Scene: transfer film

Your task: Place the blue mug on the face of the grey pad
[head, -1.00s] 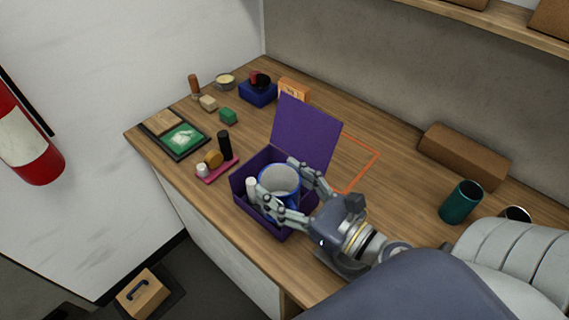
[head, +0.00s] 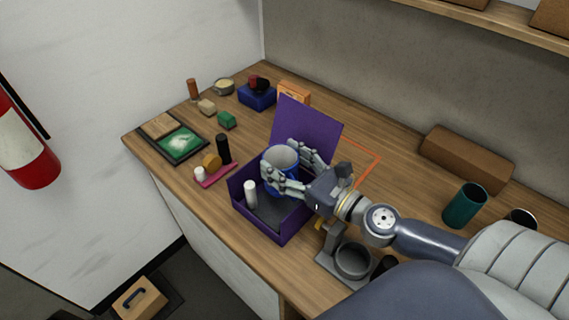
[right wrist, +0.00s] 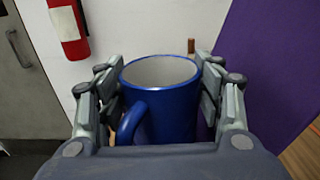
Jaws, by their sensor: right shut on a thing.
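The blue mug (head: 279,184), white inside, is upright in my right gripper (head: 287,174), at the back of the open purple box (head: 285,228). In the right wrist view the mug (right wrist: 172,112) sits between both fingers of my right gripper (right wrist: 165,95), its handle toward the camera at the left. The mug appears raised above the box floor. A dark grey flat surface (head: 268,217) lies on the box floor; I cannot tell whether it is the grey pad. My left gripper is not in view.
A white cylinder (head: 250,193) stands in the box. The raised purple lid (head: 305,135) is behind the mug. A grey stand with a round holder (head: 353,262) is right of the box. A pink tray (head: 217,176) is left. An orange outline (head: 372,166) marks bare tabletop.

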